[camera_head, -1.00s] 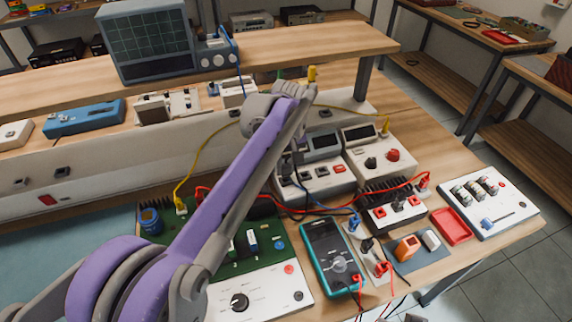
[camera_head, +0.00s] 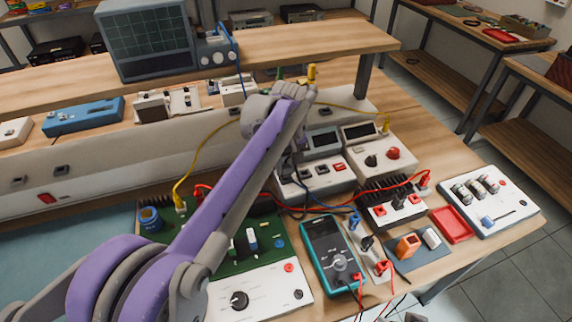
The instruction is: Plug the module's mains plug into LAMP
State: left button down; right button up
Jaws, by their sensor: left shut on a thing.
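My left arm reaches from the lower left across the bench. The pale trunking (camera_head: 100,178) along the shelf's base carries small dark sockets, one at the far left (camera_head: 17,181) and another near the right end (camera_head: 325,113). Their labels are too small to read, so I cannot tell which is LAMP. Small grey tips at the bottom edge may be my right gripper (camera_head: 399,318).
Grey instruments (camera_head: 379,157) stand on the bench right of the gripper. A teal multimeter (camera_head: 329,255), a green board (camera_head: 272,256), a red tray (camera_head: 452,223) and a white panel (camera_head: 513,205) lie in front. Yellow, red and blue leads cross the bench. The shelf (camera_head: 330,50) overhangs.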

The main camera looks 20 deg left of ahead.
pick_arm(q)
jog(key=shift+f, duration=0.4)
dwell(0.3)
jog(key=shift+f, duration=0.2)
dwell(2.4)
jog(key=shift+c, duration=2.4)
grip_release()
jog(key=shift+r, duration=0.1)
notch_tip(320, 180, up, 16)
jog(key=s+p, duration=0.1)
jog(key=p, duration=0.5)
jog(key=shift+d+f, duration=0.2)
jog(key=shift+d, duration=0.15)
